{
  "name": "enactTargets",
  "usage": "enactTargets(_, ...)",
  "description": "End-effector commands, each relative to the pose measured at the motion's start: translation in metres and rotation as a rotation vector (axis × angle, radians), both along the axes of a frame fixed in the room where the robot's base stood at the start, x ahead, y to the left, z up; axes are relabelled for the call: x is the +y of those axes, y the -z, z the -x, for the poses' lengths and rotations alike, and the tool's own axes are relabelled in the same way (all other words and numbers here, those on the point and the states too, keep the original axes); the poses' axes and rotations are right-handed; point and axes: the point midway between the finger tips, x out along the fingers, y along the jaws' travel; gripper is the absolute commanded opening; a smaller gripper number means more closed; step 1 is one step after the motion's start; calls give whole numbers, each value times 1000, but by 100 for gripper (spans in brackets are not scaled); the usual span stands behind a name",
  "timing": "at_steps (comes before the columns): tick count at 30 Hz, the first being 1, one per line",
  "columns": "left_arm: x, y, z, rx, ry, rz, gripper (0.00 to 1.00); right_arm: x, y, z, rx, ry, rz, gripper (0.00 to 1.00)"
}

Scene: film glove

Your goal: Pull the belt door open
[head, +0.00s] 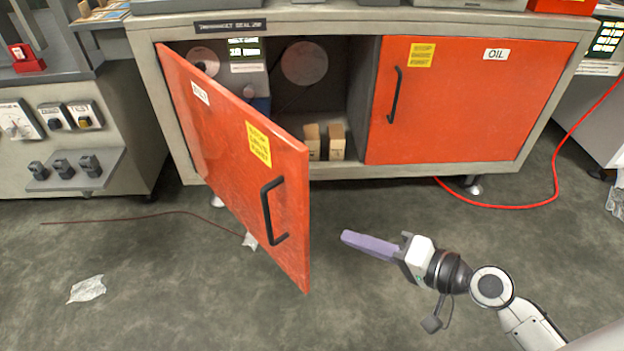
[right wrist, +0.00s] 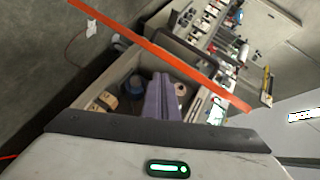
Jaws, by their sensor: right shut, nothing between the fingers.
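The left orange cabinet door (head: 235,150) stands swung open toward me, hinged on its left side. It has a black handle (head: 273,211) near its free edge, a yellow note and a white label. In the right wrist view the door (right wrist: 160,55) shows edge-on as a thin orange strip. My right gripper (head: 345,238) is shut and empty, its purple fingers to the right of the open door and apart from the handle. The fingers also show in the right wrist view (right wrist: 161,98), pointing toward the cabinet opening. My left gripper is not in view.
The right orange door (head: 465,100), labelled OIL, is closed. Inside the opening are small brown boxes (head: 336,141) and round rolls (head: 304,63). A red cable (head: 545,203) lies on the floor at right, a white scrap (head: 86,289) at left. The floor before the cabinet is mostly clear.

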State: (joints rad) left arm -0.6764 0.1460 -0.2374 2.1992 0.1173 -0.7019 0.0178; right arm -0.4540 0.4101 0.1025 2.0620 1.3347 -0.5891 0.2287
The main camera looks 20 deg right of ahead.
Motion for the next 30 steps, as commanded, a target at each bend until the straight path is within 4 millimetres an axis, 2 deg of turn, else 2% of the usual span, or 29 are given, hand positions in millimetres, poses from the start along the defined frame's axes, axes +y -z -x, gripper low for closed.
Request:
enactTargets(1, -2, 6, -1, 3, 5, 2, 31, -10, -16, -12, -13, 10, -88, 0)
enactTargets(6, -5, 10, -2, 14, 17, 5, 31, -31, -73, -33, -38, 18, -341, 0)
enactTargets(10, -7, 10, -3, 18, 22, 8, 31, -39, -97, -39, -50, 13, -437, 0)
enactTargets(17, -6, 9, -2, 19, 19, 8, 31, -29, -106, -57, -54, 10, -465, 0)
enactTargets(28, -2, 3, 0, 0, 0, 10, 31, 17, -106, -120, -55, 10, -465, 0)
enactTargets(29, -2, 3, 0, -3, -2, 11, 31, 21, -106, -124, -53, 10, -463, 0)
enactTargets(30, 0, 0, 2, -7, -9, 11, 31, 29, -106, -117, -48, 9, -465, 0)
